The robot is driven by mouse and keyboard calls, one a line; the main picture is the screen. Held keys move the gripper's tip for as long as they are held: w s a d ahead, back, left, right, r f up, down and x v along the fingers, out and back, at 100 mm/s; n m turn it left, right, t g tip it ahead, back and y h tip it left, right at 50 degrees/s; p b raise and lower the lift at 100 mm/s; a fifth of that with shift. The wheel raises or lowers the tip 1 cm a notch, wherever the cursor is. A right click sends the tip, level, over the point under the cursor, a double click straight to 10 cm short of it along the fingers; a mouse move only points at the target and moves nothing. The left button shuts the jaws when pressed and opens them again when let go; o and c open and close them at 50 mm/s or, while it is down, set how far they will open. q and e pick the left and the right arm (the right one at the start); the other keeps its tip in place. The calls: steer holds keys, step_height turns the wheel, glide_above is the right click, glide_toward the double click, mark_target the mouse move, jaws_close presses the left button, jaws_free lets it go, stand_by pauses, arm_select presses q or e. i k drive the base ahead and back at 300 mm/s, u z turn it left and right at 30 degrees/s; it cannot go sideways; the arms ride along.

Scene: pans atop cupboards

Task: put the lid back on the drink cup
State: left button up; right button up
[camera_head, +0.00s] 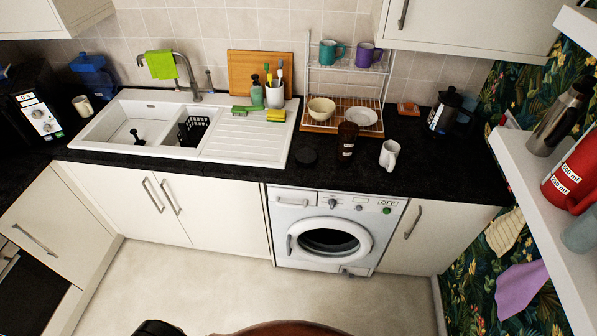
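A dark brown drink cup (347,141) stands upright on the black counter, above the washing machine and in front of the dish rack. It looks open at the top, but its inside is too dark to make out. A flat, round, black lid (306,157) lies on the counter to the left of the cup, apart from it. Neither of my grippers can be made out in the head view.
A white mug (389,155) stands close right of the cup. The wire rack (343,70) with bowl and plate is behind; the sink (190,130) is left. A black kettle (445,113) stands right. A brown rounded surface (280,329) shows at the bottom edge.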

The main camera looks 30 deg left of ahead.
mark_target(348, 132)
steer(key=u, duration=0.5)
steer(key=i, duration=1.15)
steer(key=z, duration=0.35)
